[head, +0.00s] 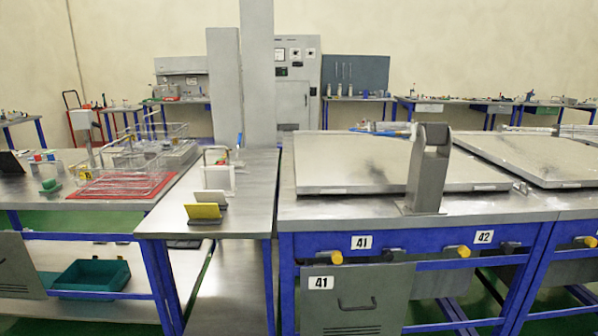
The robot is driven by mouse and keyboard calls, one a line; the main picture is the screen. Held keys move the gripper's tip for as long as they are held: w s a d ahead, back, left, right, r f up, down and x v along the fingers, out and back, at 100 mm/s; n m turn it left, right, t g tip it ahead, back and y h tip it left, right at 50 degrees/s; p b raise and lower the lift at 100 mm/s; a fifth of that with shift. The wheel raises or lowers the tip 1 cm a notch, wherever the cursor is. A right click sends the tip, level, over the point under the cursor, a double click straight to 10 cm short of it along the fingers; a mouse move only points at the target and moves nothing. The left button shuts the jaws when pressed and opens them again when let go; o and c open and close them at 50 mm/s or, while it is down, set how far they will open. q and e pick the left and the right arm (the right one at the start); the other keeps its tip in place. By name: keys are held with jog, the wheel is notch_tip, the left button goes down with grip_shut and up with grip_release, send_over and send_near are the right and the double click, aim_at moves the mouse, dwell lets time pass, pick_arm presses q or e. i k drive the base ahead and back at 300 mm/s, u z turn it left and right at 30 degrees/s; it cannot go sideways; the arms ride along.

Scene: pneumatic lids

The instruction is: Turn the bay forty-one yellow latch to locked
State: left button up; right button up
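The bay forty-one yellow latch (335,257) is a short yellow knob on the blue front rail of the right bench, just left of and below the white "41" label (361,242). Its locked or unlocked setting cannot be told at this size. A dark fitting (392,255) sits on the rail to its right. A similar yellow latch (463,251) is beside the "42" label (484,237). A large flat grey lid (370,160) lies over the bench top above bay forty-one. Neither of my grippers is in view.
A grey panel with a handle and a second "41" label (320,283) hangs below the rail. A grey bracket (428,180) stands at the bench's front edge. A narrow side table (250,190) holds yellow and white cards.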

aim_at(336, 256)
jog(key=u, duration=0.9)
jog(key=i, duration=0.5)
jog(key=z, duration=0.4)
